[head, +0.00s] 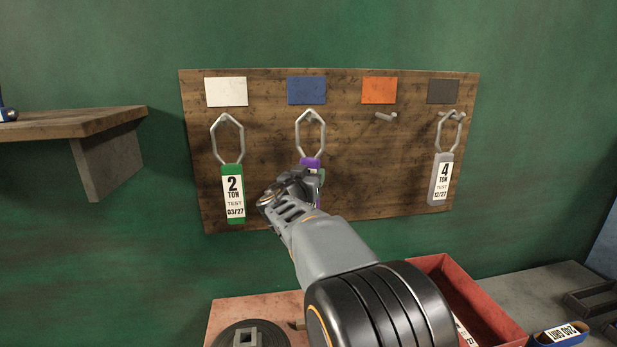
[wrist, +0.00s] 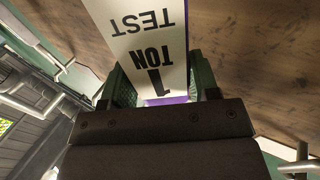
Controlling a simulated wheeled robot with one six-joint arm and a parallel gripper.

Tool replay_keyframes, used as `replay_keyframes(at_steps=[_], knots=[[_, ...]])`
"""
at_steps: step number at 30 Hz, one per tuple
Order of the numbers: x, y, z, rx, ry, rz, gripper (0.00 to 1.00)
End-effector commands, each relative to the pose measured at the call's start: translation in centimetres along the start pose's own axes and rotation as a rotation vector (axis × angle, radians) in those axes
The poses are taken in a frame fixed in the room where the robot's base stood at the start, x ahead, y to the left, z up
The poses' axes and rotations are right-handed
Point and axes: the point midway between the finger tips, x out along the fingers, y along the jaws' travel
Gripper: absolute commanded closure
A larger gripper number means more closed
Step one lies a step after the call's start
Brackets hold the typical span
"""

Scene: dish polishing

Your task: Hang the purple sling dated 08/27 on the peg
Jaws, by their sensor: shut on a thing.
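The purple sling (head: 311,162) has a grey metal ring (head: 298,140) above it, upright in front of the board under the blue card. The ring's top overlaps the peg (head: 313,119) there; I cannot tell whether it is over the peg or just before it. My gripper (head: 300,184) is shut on the sling's tag and hides most of it in the head view. In the wrist view the tag (wrist: 145,45) reads "1 TON TEST" upside down, between the green finger pads; its date is out of view.
On the wooden board (head: 370,190), a green sling (head: 233,215) hangs left and a grey sling (head: 437,195) right. The peg (head: 386,117) under the orange card (head: 379,90) is bare. A shelf (head: 75,122) juts out at left. A red tray (head: 437,263) stands below.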

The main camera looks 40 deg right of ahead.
Motion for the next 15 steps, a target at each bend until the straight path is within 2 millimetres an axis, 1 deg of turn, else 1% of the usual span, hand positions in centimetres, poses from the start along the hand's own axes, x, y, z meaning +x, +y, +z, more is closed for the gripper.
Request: replay_keyframes(at_steps=[13, 14, 15], knots=[[-0.01, 0.00, -0.16, 0.001, 0.003, 0.000, 0.84], [-0.01, 0.00, -0.15, 0.001, 0.003, 0.000, 0.42], [-0.01, 0.00, -0.14, 0.001, 0.003, 0.000, 0.38]])
